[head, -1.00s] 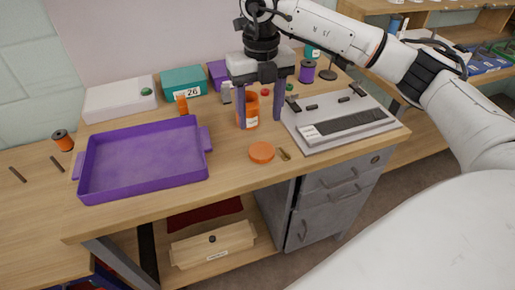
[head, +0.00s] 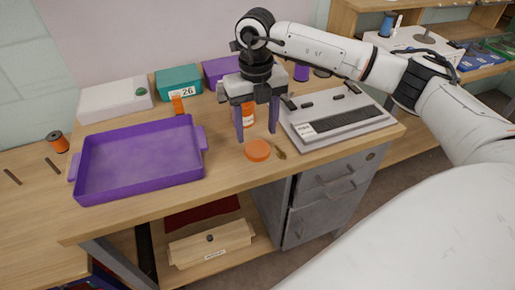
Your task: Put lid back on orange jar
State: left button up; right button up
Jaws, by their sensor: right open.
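The orange jar (head: 248,112) stands on the desk, partly hidden behind my right gripper; its white label shows between the fingers. The orange lid (head: 258,150) lies flat on the desk in front of the jar, apart from it. My right gripper (head: 257,137) points down with its two fingers spread and nothing between them. Its fingertips are just behind and above the lid, on the side toward the jar. My left gripper is not in view.
A purple tray (head: 140,165) fills the desk's left part. A grey keyboard-like device (head: 345,122) stands to the right. A small brass-coloured item (head: 280,152) lies right beside the lid. A teal box (head: 180,84) and a white box (head: 115,100) stand behind.

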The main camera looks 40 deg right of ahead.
aim_at(257, 148)
jog(key=shift+f, duration=0.1)
jog(key=f, duration=0.5)
jog(key=shift+s+p, duration=0.2)
jog(key=shift+p, duration=0.15)
jog(key=c, duration=0.7)
